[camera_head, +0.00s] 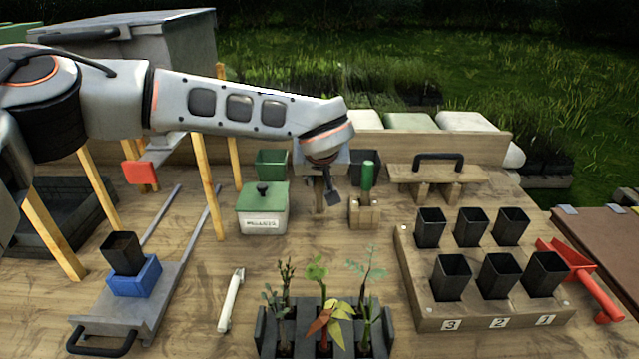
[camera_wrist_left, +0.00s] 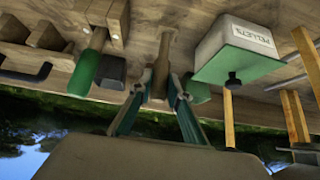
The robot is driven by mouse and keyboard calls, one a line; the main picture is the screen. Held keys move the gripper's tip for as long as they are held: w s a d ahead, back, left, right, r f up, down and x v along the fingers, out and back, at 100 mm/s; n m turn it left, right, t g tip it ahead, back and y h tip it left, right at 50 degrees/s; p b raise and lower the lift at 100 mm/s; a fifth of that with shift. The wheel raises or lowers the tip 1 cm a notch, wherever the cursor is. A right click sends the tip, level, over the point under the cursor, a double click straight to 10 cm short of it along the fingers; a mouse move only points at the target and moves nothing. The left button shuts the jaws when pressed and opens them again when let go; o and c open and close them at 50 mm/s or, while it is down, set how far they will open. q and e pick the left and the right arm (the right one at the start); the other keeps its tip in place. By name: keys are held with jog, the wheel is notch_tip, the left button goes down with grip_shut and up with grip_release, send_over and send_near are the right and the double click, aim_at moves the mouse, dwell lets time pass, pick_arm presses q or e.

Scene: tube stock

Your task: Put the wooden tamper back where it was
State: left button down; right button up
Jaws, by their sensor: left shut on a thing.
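The wooden tamper (camera_head: 319,196) is a plain light-brown rod, partly hidden by my gripper in the head view. My left gripper (camera_head: 324,180) points down and is shut around it, between the pellets box and the small wooden block holder (camera_head: 362,215). In the left wrist view, the tamper (camera_wrist_left: 164,50) stands between the fingertips of my gripper (camera_wrist_left: 162,85). I cannot tell whether its lower end touches the table. The block holder carries a green-handled tool (camera_head: 367,176). My right gripper is not in view.
The pellets box (camera_head: 263,220) with a green lid is left of the gripper. Green and black pots stand behind. Seedlings (camera_head: 324,305) stand in front. A numbered pot tray (camera_head: 412,295) is at right; a blue block (camera_head: 134,278) with a pot is at left.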

pick_arm(q)
jog(key=shift+f, duration=0.7)
jog(key=c, duration=1.9)
grip_release()
jog(key=shift+f, duration=0.15)
jog(key=shift+s+r, duration=0.1)
jog(key=shift+r, duration=0.25)
jog(key=v, duration=1.1)
jog(key=shift+s+r, duration=0.2)
jog(key=shift+s, duration=0.05)
